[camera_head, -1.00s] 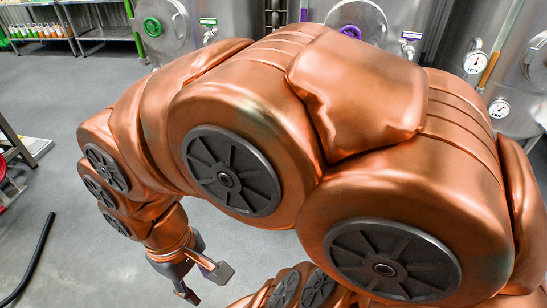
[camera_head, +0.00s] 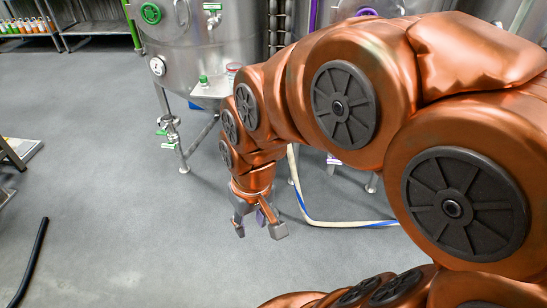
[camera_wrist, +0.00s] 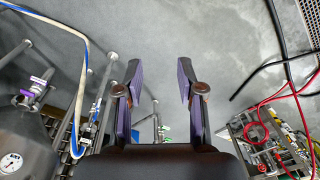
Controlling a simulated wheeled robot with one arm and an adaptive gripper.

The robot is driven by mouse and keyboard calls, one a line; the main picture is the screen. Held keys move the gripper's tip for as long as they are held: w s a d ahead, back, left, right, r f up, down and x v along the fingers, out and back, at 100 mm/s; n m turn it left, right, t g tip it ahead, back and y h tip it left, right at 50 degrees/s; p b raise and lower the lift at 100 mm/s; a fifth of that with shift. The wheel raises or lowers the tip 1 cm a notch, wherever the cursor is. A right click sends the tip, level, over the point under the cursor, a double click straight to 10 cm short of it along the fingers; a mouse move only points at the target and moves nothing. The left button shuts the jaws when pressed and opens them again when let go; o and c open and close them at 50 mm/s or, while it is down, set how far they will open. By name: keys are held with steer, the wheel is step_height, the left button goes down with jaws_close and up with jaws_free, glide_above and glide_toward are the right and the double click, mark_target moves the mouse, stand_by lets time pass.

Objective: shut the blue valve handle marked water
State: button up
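I cannot make out a blue valve handle marked water in either view. My gripper (camera_head: 259,228) hangs above bare grey floor in the head view, fingers pointing down. In the wrist view my gripper (camera_wrist: 159,76) is open, with a wide gap between its purple-lined fingers and nothing in it. My arm covers much of the right side of the head view and hides what lies behind it.
A steel tank (camera_head: 200,45) with green fittings stands behind my gripper. A green-handled valve (camera_head: 168,132) sits by its leg. A white and blue hose (camera_head: 325,221) lies right of my gripper. A black hose (camera_head: 33,262) lies at left. A cart with red hoses (camera_wrist: 262,140) shows in the wrist view.

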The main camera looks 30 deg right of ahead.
steer(key=w+d+f+m+t+h+b, duration=0.1)
steer(key=w+d+f+t+b, duration=0.4)
steer(key=w, duration=0.8)
steer(key=w+d+f+m+t+b, duration=0.1)
steer(key=w+f+t+b, duration=0.1)
steer(key=w+f+b, duration=0.9)
steer(key=w+d+f+m+t+h+b, duration=0.15)
steer(key=w+f+t, duration=0.35)
steer(key=w, duration=1.1)
steer(key=w+d+f+m+t+h+b, duration=0.2)
steer(key=w+d+f+h+b, duration=0.3)
steer(key=w+d+f+b, duration=0.45)
steer(key=s+d+f+m+t+h+b, duration=0.1)
steer(key=s+d+f+h+b, duration=0.1)
steer(key=d+f+h+b, duration=0.4)
steer(key=s+d+f+m+t+h+b, duration=0.1)
steer(key=s+d+f+m+h, duration=0.2)
steer(key=d, duration=0.5)
steer(key=shift+n+y, duration=0.65)
steer(key=x, duration=0.1)
steer(key=b+x, duration=0.1)
steer(key=x, duration=0.1)
steer(key=f+b+x, duration=0.1)
steer(key=x, duration=0.1)
steer(key=shift+w+r, duration=0.1)
steer(key=shift+w, duration=0.35)
steer(key=shift+w+d+r, duration=0.35)
steer(key=shift+w, duration=0.05)
